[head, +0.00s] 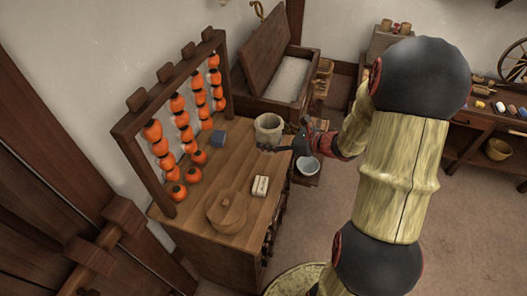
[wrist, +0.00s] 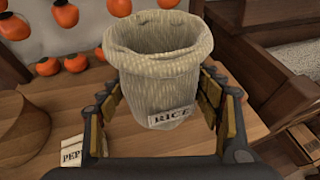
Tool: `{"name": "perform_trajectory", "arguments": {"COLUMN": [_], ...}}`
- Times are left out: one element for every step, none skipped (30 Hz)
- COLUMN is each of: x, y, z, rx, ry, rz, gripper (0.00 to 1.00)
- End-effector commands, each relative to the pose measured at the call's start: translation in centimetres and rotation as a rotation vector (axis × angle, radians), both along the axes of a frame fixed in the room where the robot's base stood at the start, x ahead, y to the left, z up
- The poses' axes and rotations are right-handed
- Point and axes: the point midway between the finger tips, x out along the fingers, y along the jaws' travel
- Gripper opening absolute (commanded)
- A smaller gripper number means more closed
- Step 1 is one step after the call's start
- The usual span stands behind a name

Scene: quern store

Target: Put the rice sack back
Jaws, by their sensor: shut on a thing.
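The rice sack (head: 268,128) is a pale woven, open-topped bag at the back right of the wooden counter (head: 212,165). I cannot tell whether the sack's base touches the counter. An open wooden chest (head: 263,100) with pale grain-like contents stands behind the counter, its lid tilted up.
A rack of hanging orange fruit (head: 135,120) lines the counter's left side. A pale bowl (head: 307,168) sits lower, right of the counter. Open floor lies to the right.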

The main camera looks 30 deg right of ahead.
Motion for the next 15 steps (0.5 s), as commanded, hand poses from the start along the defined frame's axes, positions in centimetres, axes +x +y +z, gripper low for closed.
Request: {"name": "perform_trajectory", "arguments": {"x": [0.2,0.4,0.5,0.6,0.6,0.7,0.7,0.8,0.9,1.0,1.0,1.1,1.1,1.1,1.1], "y": [0.6,0.8,1.0,1.1,1.2,1.3,1.3,1.4,1.6,1.8,2.0,2.2,2.1,2.0,2.0], "z": [-0.8,-1.1,-1.4,-1.5,-1.6,-1.7,-1.8,-1.9,-2.2,-2.4,-2.7,-3.3,-3.9,-4.4,-5.0], "rx": [0.001,0.002,0.001,0.0,0.0,0.0,0.0,0.0,0.001,0.002,0.002,0.001,0.002,0.002,0.002], "ry": [0.001,0.001,-0.001,-0.001,-0.002,-0.001,-0.001,-0.001,-0.001,0.0,0.0,0.001,0.001,0.001,0.001], "rz": [0.001,0.002,0.001,0.0,0.0,0.0,0.0,0.0,0.001,0.001,0.001,0.001,0.0,-0.001,-0.001], "gripper": [0.37,0.37,0.37,0.37,0.37,0.37,0.37,0.37,0.37,0.37,0.37,0.37,0.37,0.37,0.37]}}
